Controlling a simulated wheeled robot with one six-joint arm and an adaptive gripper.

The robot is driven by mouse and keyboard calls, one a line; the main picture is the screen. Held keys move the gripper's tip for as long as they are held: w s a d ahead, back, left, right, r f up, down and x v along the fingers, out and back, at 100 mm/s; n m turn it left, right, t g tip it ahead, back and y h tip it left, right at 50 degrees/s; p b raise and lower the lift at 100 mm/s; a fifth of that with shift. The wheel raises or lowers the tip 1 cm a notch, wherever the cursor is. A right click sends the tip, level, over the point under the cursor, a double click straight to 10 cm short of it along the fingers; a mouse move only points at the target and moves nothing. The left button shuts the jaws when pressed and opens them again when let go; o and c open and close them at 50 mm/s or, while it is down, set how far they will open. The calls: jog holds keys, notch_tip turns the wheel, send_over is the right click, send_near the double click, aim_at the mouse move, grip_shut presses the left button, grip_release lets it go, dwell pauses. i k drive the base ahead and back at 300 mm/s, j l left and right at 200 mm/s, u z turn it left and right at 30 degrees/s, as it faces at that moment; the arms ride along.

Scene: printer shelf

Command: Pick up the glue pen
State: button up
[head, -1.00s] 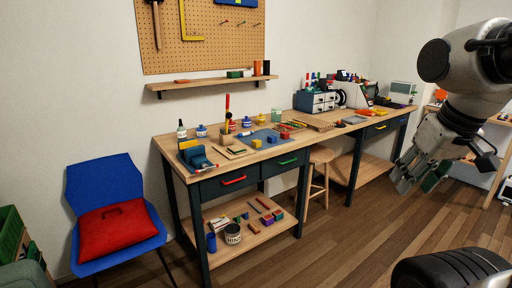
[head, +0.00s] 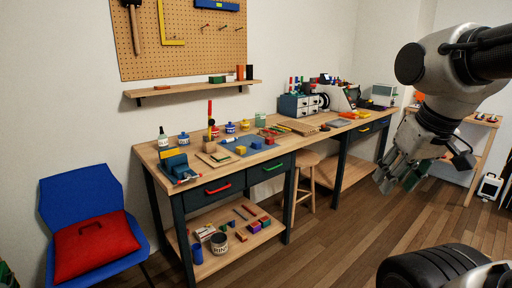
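I cannot make out the glue pen for sure; the small items on the long workbench (head: 222,183) are too small to tell apart. Slim upright coloured items stand in a wooden holder (head: 209,144) on the bench's left half. More bottles and upright items stand around the grey drawer box (head: 293,107) farther right. My gripper (head: 397,178) hangs in the air at the right of the picture, in front of the bench's right part. Its fingers point down, appear apart, and hold nothing that I can see.
A blue chair with a red cushion (head: 95,243) stands left of the bench. A wooden stool (head: 304,180) stands between the bench's leg sections. A wooden side table (head: 478,146) stands at the far right. The wooden floor (head: 325,245) before the bench is clear.

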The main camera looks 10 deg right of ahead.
aim_at(234, 139)
jog(key=i+j, duration=0.25)
jog(key=i, duration=0.2)
jog(key=i+j, duration=0.2)
jog(key=i, duration=0.3)
jog(key=i+j, duration=0.25)
jog(key=i, duration=0.2)
